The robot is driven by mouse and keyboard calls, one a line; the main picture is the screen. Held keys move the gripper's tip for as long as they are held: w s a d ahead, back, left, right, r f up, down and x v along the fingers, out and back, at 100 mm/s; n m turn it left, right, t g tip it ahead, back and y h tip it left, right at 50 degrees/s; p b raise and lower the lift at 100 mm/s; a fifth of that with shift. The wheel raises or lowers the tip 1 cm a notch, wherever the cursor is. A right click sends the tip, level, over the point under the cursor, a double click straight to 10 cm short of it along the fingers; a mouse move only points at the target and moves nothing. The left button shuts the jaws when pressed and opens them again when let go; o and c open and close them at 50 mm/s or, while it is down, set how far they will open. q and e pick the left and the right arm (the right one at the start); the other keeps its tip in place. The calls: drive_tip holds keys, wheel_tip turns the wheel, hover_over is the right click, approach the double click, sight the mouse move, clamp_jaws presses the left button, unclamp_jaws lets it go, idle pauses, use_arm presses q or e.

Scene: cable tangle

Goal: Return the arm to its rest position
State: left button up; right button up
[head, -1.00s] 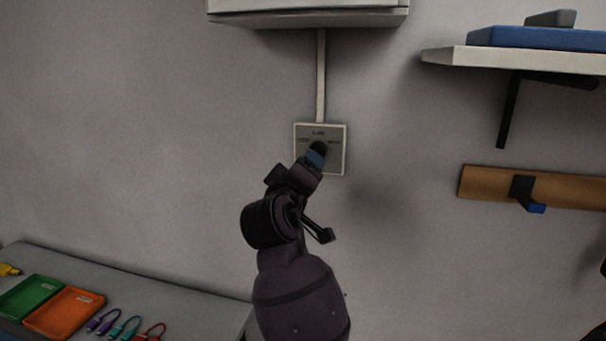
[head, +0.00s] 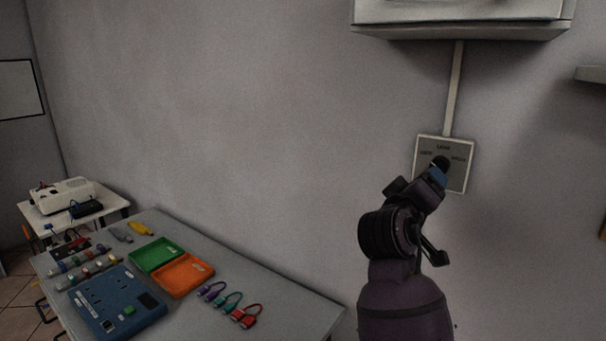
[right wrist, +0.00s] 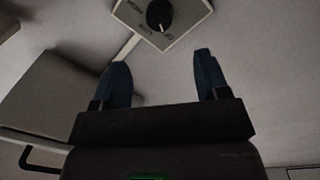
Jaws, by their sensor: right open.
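My right arm reaches up in front of the wall at the right of the head view. Its gripper (head: 438,172) overlaps the lower part of a square wall plate with a dark knob (head: 458,180). In the right wrist view my right gripper (right wrist: 160,78) has its two blue fingers spread wide with nothing between them. The plate (right wrist: 185,28) and its black round knob (right wrist: 159,14) lie beyond the fingertips, apart from them. My left gripper is not in view.
A grey table (head: 260,285) stands at lower left with a green tray (head: 140,262), an orange tray (head: 183,290), a blue panel (head: 92,318) and several short coloured cables. A white machine (head: 62,195) sits on a side table behind. A wall box (head: 460,30) hangs above the plate.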

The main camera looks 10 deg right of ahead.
drive_tip(key=w+a+f+n+t+y, duration=0.1)
drive_tip(key=w+a+n+t+y, duration=0.1)
drive_tip(key=w+a+t+y, duration=0.4)
drive_tip(key=s+a+f+y, duration=0.1)
drive_tip(key=s+f+y, duration=0.1)
drive_tip(key=f, duration=0.4)
drive_tip(key=s+a+f+y+b, duration=0.1)
drive_tip(key=f+y, duration=0.2)
drive_tip(key=f, duration=0.4)
drive_tip(key=s+a+f+y, duration=0.2)
drive_tip(key=f, duration=0.4)
use_arm(q)
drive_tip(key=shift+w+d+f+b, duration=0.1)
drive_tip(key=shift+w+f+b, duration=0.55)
drive_tip(key=shift+b, duration=0.35)
use_arm(e)
drive_tip(key=s+d+f+g, duration=0.1)
drive_tip(key=s+f+g, duration=0.2)
drive_tip(key=s+f, duration=0.9)
drive_tip(key=s+d+f+m+g+y, duration=0.1)
drive_tip(key=s+d+f+g, duration=0.1)
drive_tip(key=s+f, duration=1)
wheel_tip(320, 180, down, 4)
drive_tip(key=shift+s+d+f+g, duration=0.2)
drive_tip(key=shift+s+d+g, duration=0.15)
drive_tip(key=shift+g, duration=0.35)
drive_tip(key=shift+a, duration=0.1)
